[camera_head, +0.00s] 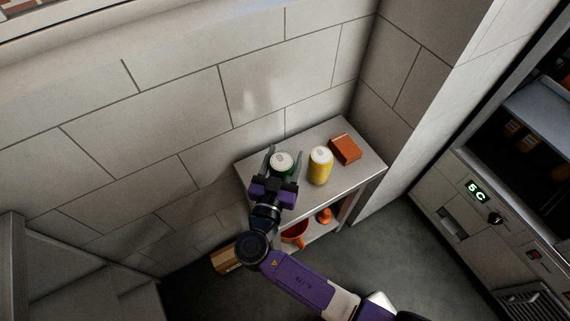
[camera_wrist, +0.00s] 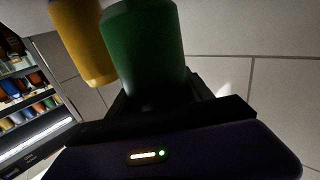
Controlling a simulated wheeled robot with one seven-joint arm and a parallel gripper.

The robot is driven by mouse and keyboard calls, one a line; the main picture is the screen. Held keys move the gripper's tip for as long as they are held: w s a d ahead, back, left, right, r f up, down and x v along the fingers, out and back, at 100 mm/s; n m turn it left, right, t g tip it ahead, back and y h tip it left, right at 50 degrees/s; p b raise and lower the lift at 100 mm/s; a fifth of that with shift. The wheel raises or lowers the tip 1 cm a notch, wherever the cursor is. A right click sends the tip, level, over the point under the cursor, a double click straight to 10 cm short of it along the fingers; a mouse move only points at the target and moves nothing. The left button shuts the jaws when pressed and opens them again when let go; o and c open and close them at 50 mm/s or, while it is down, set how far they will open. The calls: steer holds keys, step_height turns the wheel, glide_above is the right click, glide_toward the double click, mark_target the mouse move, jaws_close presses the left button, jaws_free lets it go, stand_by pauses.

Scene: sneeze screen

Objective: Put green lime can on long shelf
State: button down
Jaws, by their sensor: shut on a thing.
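The green can (camera_head: 283,168) with a white top is at the left part of the shelf unit's top (camera_head: 252,166), between the fingers of my gripper (camera_head: 283,160). My gripper is shut on it. In the wrist view the green can (camera_wrist: 146,52) stands large and close in front of the palm, and its label cannot be read. I cannot tell whether its base touches the shelf top. Whether this unit is the long shelf cannot be told for certain.
A yellow can (camera_head: 320,167) stands just right of the green can. A red-brown box (camera_head: 345,149) lies farther right. An orange mug (camera_head: 295,233) sits on the lower shelf. A tiled wall is behind. A lit fridge (camera_head: 510,200) stands at far right.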

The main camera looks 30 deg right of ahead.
steer(key=shift+f, duration=1.95)
steer(key=shift+f, duration=0.15)
steer(key=shift+c, duration=2.1)
jaws_free()
